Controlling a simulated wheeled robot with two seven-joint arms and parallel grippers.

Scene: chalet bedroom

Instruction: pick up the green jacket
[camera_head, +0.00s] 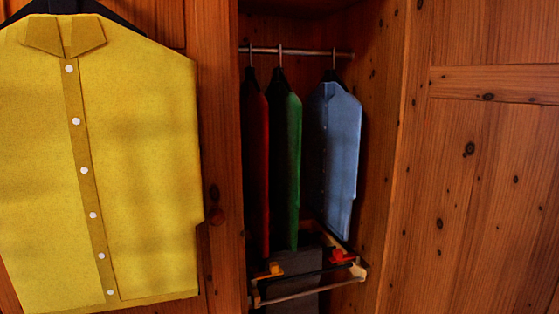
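The green jacket (292,170) hangs edge-on from the metal rail (296,51) inside the open wardrobe, between a dark red garment (255,165) on its left and a light blue shirt (337,140) on its right. Its hook shows above it on the rail. Neither of my grippers shows in the head view.
A large yellow shirt (140,170) on a dark hanger fills the left foreground; what holds it is out of view. A low barred frame (310,293) with orange and red parts sits below the clothes. Wooden panels (480,190) flank the opening.

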